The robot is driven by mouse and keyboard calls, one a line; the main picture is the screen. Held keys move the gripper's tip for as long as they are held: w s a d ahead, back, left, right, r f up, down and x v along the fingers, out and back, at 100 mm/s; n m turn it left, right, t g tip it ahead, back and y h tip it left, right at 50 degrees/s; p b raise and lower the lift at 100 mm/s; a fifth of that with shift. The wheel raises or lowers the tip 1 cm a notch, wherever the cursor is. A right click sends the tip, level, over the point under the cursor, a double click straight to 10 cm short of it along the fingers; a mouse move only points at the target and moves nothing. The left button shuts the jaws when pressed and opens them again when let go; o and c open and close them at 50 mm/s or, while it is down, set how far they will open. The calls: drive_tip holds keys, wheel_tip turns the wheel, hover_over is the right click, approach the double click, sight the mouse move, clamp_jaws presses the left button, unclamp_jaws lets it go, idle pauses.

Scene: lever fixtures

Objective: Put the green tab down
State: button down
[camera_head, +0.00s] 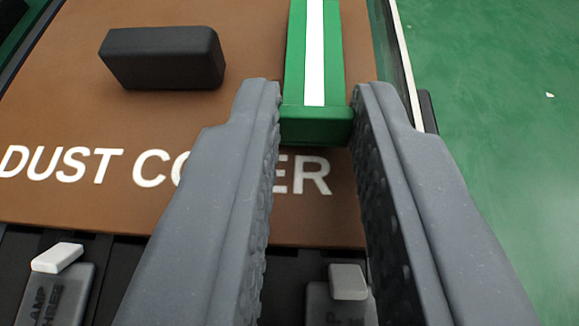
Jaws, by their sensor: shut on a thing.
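The green tab (316,80) is a long green bar with a white stripe along its top. It lies at the top centre of the view, over a brown panel, and its far end runs out of the picture. My gripper (317,105) comes in from the bottom, with one grey finger on each side of the tab's near end. It is shut on the tab. The grey fingers hide part of the white lettering on the panel.
The brown panel (60,120) carries the words "DUST CO…ER". A black block (162,58) sits on its upper left. Below are dark labelled parts with light tips (57,257) (348,281). Green floor (490,120) is open at the right.

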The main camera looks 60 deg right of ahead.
drive_tip(key=shift+f, duration=0.3)
drive_tip(key=shift+f, duration=0.35)
drive_tip(key=c, duration=1.4)
unclamp_jaws()
drive_tip(key=shift+c, duration=0.2)
drive_tip(key=shift+o, duration=0.6)
drive_tip(key=shift+s+f, duration=0.15)
drive_tip(key=shift+s, duration=0.05)
drive_tip(key=shift+r, duration=0.45)
drive_tip(key=p+v, duration=0.5)
drive_tip(key=v, duration=0.7)
drive_tip(key=shift+w+r, duration=0.1)
drive_tip(key=shift+w, duration=0.05)
